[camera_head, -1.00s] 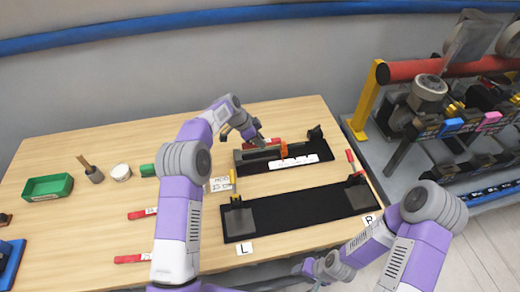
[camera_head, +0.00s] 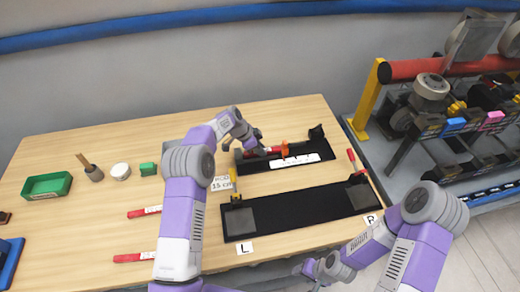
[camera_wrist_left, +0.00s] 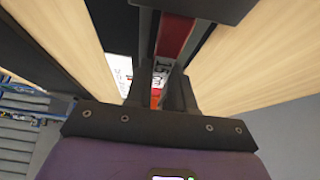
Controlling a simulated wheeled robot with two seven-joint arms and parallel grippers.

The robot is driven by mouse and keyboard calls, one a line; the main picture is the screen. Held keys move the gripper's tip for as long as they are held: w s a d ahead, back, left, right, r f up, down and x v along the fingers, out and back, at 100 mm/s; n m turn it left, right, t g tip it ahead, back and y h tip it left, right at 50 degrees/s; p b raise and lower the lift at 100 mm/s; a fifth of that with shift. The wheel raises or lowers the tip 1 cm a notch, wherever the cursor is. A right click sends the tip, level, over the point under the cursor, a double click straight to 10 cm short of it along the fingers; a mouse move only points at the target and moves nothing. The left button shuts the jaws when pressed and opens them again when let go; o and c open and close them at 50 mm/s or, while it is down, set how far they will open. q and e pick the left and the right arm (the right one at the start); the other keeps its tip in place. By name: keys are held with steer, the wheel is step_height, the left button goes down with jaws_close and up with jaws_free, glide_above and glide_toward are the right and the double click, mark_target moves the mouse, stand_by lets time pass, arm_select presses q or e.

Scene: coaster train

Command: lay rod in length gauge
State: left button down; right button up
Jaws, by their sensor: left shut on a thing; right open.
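The length gauge (camera_head: 316,164) is a black tray with an orange stop (camera_head: 284,146) and a white scale strip (camera_head: 295,160), at the table's back right. My left gripper (camera_head: 259,151) is over the gauge's left part, shut on a red rod (camera_head: 273,149). The rod lies along the gauge channel, left of the orange stop; whether it rests on the bottom is hard to tell. In the left wrist view, the rod (camera_wrist_left: 174,35) shows red with a white "15" label between my fingers. My right gripper (camera_head: 316,268) is open and empty by the table's front edge.
A long black fixture (camera_head: 300,212) lies in front, between cards L (camera_head: 245,248) and R (camera_head: 371,220). A card (camera_head: 221,183) reads "ROD 15 cm". Two other red rods (camera_head: 144,212) (camera_head: 132,258) lie at left. A green bin (camera_head: 47,186) stands far left.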

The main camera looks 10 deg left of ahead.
arm_select(q)
steer(key=shift+s+f, duration=0.1)
steer(key=shift+f, duration=0.25)
steer(key=c, duration=1)
jaws_free()
steer(key=shift+s+f, duration=0.15)
steer(key=shift+r, duration=0.25)
steer(key=shift+r+p, duration=0.4)
steer(key=shift+p, duration=0.3)
steer(key=v, duration=1.2)
steer(key=shift+w+r, duration=0.2)
steer(key=shift+w, duration=0.1)
steer(key=shift+s+f, duration=0.1)
